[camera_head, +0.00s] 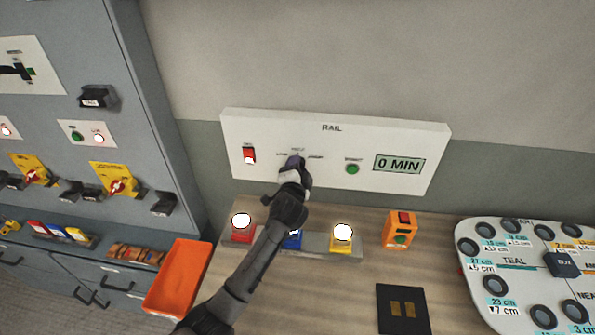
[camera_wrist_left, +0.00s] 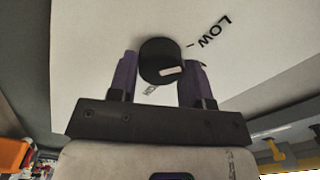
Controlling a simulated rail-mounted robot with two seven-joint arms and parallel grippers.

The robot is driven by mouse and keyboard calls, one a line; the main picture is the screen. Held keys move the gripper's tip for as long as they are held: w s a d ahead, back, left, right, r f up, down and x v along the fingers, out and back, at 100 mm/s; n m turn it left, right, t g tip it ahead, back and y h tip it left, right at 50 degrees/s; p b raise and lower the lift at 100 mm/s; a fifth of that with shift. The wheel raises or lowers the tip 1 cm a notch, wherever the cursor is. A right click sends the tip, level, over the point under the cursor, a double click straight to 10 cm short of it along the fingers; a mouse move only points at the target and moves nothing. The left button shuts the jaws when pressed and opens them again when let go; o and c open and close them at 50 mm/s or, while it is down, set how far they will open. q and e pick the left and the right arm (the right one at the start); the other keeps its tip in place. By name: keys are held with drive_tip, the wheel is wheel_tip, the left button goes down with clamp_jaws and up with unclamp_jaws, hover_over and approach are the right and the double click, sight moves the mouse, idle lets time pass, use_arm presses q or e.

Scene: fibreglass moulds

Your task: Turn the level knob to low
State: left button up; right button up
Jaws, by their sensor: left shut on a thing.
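The white RAIL panel (camera_head: 330,195) is on the wall, and the level knob is hidden behind my left gripper (camera_head: 294,164) in the head view. In the left wrist view the round black knob (camera_wrist_left: 160,58) sits between the two purple fingers of my left gripper (camera_wrist_left: 160,74), which is shut on it. A short white mark (camera_wrist_left: 172,71) shows on the knob's lower right part. The word LOW (camera_wrist_left: 214,32) is printed to the upper right of the knob, with a small tick beside it. Another label below the knob is mostly hidden. My right gripper is not in view.
The panel also has a red switch (camera_head: 249,155), a green button (camera_head: 352,169) and a display (camera_head: 399,164) reading 0 MIN. Below, red (camera_head: 241,234) and yellow (camera_head: 342,242) lamp units and an orange box (camera_head: 399,230) stand on the bench. An orange tray (camera_head: 178,277) lies left.

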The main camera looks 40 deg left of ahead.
use_arm(q)
drive_tip(key=shift+f+n, duration=0.15)
drive_tip(key=shift+n, duration=0.35)
drive_tip(key=o, duration=0.9)
drive_tip(key=v, duration=1.3)
drive_tip(key=shift+s+d, duration=0.2)
drive_tip(key=shift+s, duration=0.1)
